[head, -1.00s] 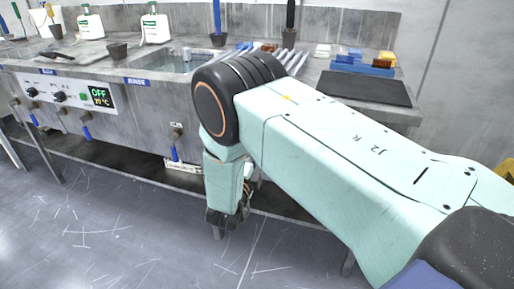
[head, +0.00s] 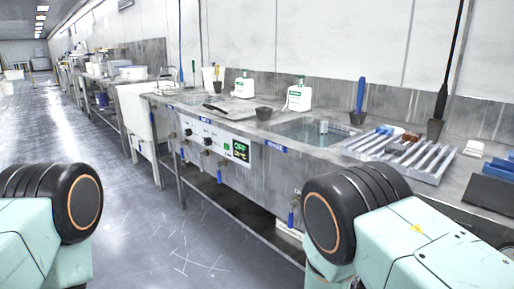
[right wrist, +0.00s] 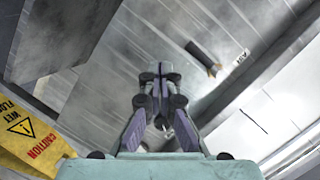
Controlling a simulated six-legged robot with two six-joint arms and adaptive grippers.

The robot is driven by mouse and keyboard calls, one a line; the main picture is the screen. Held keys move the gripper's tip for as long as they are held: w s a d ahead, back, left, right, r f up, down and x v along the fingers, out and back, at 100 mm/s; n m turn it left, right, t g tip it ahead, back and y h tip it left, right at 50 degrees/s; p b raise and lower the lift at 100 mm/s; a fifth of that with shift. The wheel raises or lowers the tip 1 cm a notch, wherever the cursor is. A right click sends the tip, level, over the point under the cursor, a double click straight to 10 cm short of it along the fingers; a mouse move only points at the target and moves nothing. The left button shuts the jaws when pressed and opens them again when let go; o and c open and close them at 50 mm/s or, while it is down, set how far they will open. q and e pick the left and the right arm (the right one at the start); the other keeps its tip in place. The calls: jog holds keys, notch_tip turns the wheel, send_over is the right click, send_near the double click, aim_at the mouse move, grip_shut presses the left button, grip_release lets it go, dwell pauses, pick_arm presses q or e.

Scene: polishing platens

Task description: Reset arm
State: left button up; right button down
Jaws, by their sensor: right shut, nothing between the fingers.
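My right gripper (right wrist: 160,92) shows in the right wrist view with its fingers together and nothing between them. It is apart from any bench object. In the head view the elbows of both my arms show at the lower left and lower right, and both grippers are out of the frame. The steel bench (head: 285,178) runs along the right side of the head view, behind my right arm.
The bench holds a sink (head: 312,132), a slotted metal rack (head: 405,155), white bottles (head: 299,96) and a control panel (head: 215,140). A yellow caution sign (right wrist: 28,135) stands left in the right wrist view. Open floor (head: 150,215) lies left of the bench.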

jog(key=s+f+n+g+y+p, duration=0.1)
jog(key=s+f+n+g+y, duration=0.2)
jog(key=s+f+n, duration=0.35)
jog(key=s+f+n+g+y, duration=0.35)
jog(key=s+n, duration=0.35)
jog(key=s, duration=0.3)
jog(key=s+a+r+n+g+y+p, duration=0.1)
jog(key=s+n+g, duration=0.1)
jog(key=s, duration=0.8)
jog(key=s+a+r+n+g+y+p, duration=0.1)
jog(key=s+n+g+y, duration=0.1)
jog(key=s, duration=0.8)
jog(key=shift+a+r+g+p, duration=0.2)
jog(key=shift+a+g+p, duration=0.1)
jog(key=shift+g, duration=0.55)
